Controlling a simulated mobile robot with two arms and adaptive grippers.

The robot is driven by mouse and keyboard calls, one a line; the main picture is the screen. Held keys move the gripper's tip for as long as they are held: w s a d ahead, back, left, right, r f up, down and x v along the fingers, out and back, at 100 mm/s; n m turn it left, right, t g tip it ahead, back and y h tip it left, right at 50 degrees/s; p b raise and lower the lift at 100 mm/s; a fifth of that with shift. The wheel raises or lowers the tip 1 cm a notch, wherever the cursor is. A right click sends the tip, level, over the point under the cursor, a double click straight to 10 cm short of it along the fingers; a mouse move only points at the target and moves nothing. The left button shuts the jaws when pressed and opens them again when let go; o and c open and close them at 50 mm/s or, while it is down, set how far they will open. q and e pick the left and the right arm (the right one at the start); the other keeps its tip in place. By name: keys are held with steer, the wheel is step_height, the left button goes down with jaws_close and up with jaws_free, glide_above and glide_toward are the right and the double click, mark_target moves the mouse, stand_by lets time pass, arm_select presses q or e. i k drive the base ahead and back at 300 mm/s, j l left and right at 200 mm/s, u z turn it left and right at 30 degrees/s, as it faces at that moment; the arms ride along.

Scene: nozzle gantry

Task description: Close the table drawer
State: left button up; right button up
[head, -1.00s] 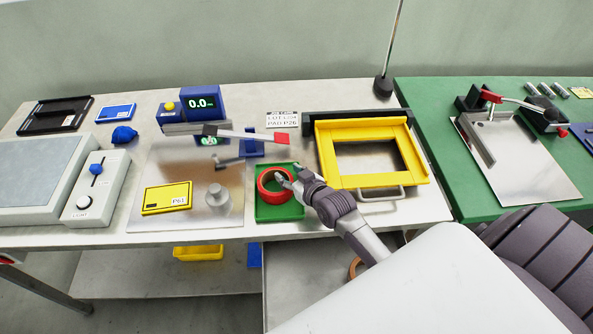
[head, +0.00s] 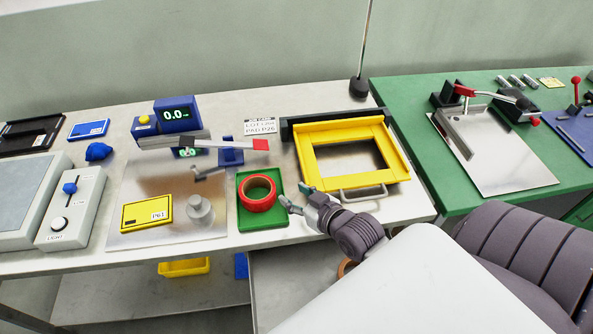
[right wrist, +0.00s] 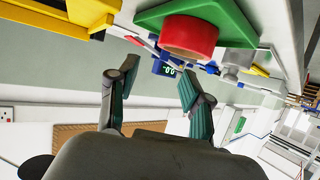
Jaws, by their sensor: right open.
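Below the front edge of the worktable (head: 80,258), a grey flat-bottomed surface (head: 285,285) juts out toward me; it looks like the table drawer standing open. A brown ring (head: 346,266) lies in it, partly hidden. My own arm and body cover its right side and front, so I cannot see its front panel or handle. My right gripper (head: 295,197) is open and empty above the table's front edge, just right of the green tray (head: 246,218). Its spread fingers (right wrist: 158,95) also show empty in the right wrist view. My left gripper is not in view.
A red ring (head: 258,194) sits in the green tray. A yellow frame (head: 395,165) with a metal handle (head: 362,194) lies behind the right gripper. A metal plate with a weight (head: 200,210) is left. A yellow bin (head: 184,267) stands below the table.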

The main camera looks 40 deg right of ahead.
mark_target(283, 279)
steer(key=k+l, duration=0.1)
steer(key=k, duration=1.4)
